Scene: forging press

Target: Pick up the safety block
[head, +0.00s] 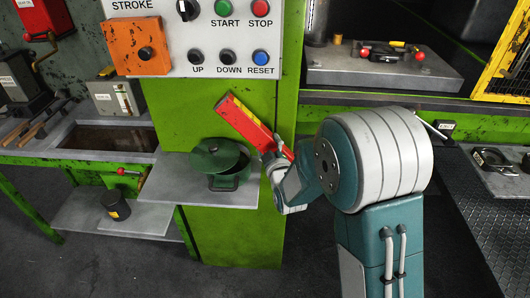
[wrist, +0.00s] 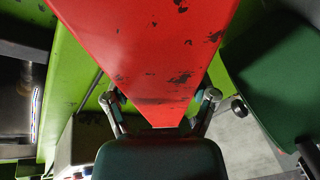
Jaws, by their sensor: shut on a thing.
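The safety block (head: 250,122) is a long red bar with worn paint and a yellow label at its upper end. In the head view it is tilted, held in the air in front of the green press column. My gripper (head: 282,163) is shut on it near its lower right end. In the wrist view the red block (wrist: 145,55) fills the upper middle, with the fingers of my gripper (wrist: 162,108) on both sides of it. Part of the grip is hidden by my arm in the head view.
A control panel (head: 205,40) with buttons is above. The press bed (head: 385,75) with a red-knobbed tool is at the back right. A black can (head: 115,204) stands on a lower shelf.

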